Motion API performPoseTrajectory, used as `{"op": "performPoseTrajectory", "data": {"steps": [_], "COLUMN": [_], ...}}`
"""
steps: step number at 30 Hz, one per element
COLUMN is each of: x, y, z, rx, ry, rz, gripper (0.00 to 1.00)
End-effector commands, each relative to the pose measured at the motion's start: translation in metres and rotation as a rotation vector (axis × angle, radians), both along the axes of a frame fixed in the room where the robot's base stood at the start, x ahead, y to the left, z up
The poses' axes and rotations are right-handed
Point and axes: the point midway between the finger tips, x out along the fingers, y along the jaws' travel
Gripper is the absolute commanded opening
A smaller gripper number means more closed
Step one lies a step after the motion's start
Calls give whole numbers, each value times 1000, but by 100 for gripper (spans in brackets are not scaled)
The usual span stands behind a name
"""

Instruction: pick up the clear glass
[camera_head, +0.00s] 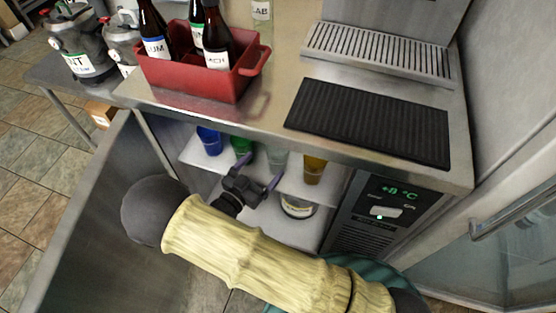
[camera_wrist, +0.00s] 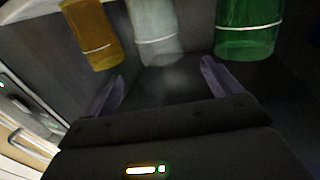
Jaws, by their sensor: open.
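The clear glass (camera_head: 277,156) stands on the upper shelf inside the open under-counter fridge, between a green glass (camera_head: 241,146) and an amber glass (camera_head: 313,169). My gripper (camera_head: 256,174) is at the fridge opening, just in front of and below the clear glass, open and empty. In the wrist view, the clear glass (camera_wrist: 157,28) is beyond the gap between my open fingers (camera_wrist: 162,74). The amber glass (camera_wrist: 93,35) is left there and the green glass (camera_wrist: 248,30) right. The fingers appear apart from the glasses.
A blue glass (camera_head: 209,140) stands at the shelf's left. A white tub (camera_head: 298,207) sits on the lower shelf. The steel counter (camera_head: 235,118) overhangs the opening, holding a red bottle crate (camera_head: 190,80) and black mat (camera_head: 372,120). The fridge door (camera_head: 95,215) stands open at left.

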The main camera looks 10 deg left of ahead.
Motion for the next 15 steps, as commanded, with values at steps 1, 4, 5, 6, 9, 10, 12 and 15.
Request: {"op": "performPoseTrajectory", "data": {"steps": [1, 4, 5, 6, 9, 10, 12, 15], "x": [9, 23, 26, 30, 34, 34, 34, 33], "y": [-4, -10, -11, -12, -13, -13, -13, -13], "z": [-1, -1, -1, -1, 0, 0, 0, 0], "rx": [-1, -1, -1, -1, -1, -1, -1, -1], "ry": [0, 0, 0, -1, 1, 1, 1, 1], "rz": [-4, -2, -2, -1, -1, 0, 0, 0], "gripper": [90, 90, 90, 90, 90, 90, 90, 90]}}
